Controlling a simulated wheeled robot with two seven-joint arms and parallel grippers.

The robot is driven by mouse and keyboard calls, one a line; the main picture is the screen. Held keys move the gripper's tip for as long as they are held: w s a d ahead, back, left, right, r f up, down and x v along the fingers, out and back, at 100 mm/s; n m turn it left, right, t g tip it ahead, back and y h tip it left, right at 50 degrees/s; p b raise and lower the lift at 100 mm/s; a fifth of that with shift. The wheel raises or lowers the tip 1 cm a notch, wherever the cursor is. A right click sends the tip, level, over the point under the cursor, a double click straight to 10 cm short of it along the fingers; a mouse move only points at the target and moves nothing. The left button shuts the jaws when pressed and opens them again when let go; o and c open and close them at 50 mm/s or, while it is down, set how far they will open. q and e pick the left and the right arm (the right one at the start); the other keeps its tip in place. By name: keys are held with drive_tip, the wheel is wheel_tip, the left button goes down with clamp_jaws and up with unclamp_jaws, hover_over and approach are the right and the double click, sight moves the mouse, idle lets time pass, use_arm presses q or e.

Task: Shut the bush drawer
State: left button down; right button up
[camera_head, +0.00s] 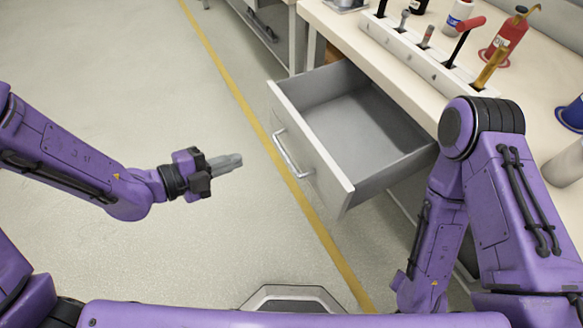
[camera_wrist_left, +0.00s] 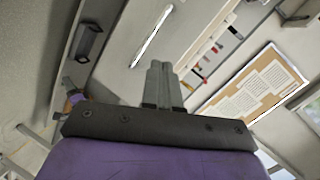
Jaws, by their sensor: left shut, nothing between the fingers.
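The drawer (camera_head: 345,125) is pulled far out from under the workbench. It looks empty, with grey inner walls and a pale front panel carrying a bar handle (camera_head: 291,155). My left gripper (camera_head: 238,160) is shut and empty, to the left of the drawer front and apart from the handle. In the left wrist view the shut fingers (camera_wrist_left: 160,68) point up the picture. My right arm stands over the bench's near edge, to the right of the drawer; its gripper cannot be made out.
The workbench (camera_head: 405,70) holds a rack of levers (camera_head: 425,58), a red bottle (camera_head: 508,38), a white bottle (camera_head: 459,14) and a blue object (camera_head: 572,114). A yellow line (camera_head: 235,90) runs along the floor. The floor left of the drawer is clear.

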use_arm(q)
drive_tip(key=s+d+m+g+h, duration=0.1)
drive_tip(key=s+m, duration=0.1)
drive_tip(key=m, duration=0.4)
approach(304, 149)
drive_tip(key=shift+g, duration=0.3)
drive_tip(key=x, duration=0.6)
drive_tip(key=shift+r, duration=0.1)
drive_tip(key=shift+w+d, duration=0.2)
